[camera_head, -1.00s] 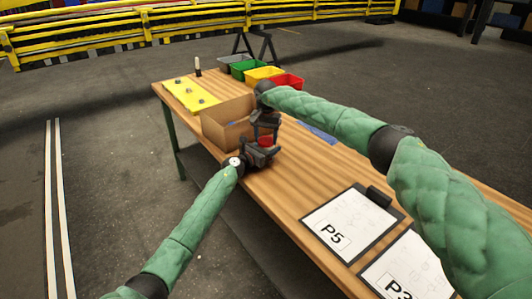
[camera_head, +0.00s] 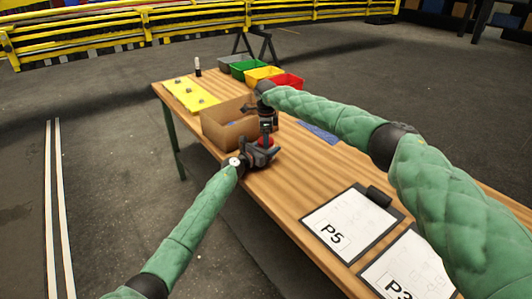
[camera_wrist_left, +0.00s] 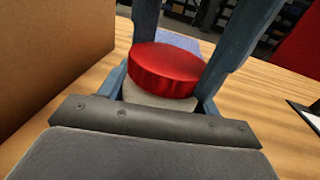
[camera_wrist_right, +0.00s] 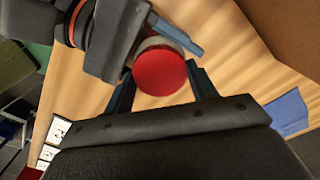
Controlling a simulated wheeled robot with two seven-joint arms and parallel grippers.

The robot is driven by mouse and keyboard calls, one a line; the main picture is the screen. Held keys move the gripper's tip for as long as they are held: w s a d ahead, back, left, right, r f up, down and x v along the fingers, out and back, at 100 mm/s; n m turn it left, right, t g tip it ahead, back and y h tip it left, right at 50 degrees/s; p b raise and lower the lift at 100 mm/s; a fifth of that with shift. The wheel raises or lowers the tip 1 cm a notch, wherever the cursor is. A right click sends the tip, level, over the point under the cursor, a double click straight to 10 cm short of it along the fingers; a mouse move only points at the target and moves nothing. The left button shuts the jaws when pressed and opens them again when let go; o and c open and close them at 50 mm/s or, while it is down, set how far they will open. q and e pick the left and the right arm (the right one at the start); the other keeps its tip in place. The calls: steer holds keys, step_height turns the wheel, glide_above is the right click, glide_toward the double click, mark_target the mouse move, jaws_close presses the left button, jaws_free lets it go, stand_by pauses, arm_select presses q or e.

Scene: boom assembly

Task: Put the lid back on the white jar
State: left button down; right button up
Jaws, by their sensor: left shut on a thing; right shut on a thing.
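The white jar (camera_wrist_left: 160,98) stands upright in the left wrist view, mostly hidden behind the left gripper's palm. The red lid (camera_wrist_left: 165,70) sits on top of it and looks level; whether it is fully seated cannot be told. It also shows from above in the right wrist view (camera_wrist_right: 160,70) and as a small red patch in the head view (camera_head: 265,141). My left gripper (camera_head: 262,152) is shut on the jar from the side, low over the table. My right gripper (camera_head: 267,131) points down from above, its fingers shut on the lid.
An open cardboard box (camera_head: 226,131) stands just beside the grippers. Behind it are a yellow board (camera_head: 190,95) and several coloured bins (camera_head: 262,73). Clipboards (camera_head: 350,226) lie on the near right. The wooden table (camera_head: 285,185) between is clear.

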steer(key=o, duration=1.1)
steer(key=shift+r, duration=2.3)
steer(key=shift+c, duration=0.4)
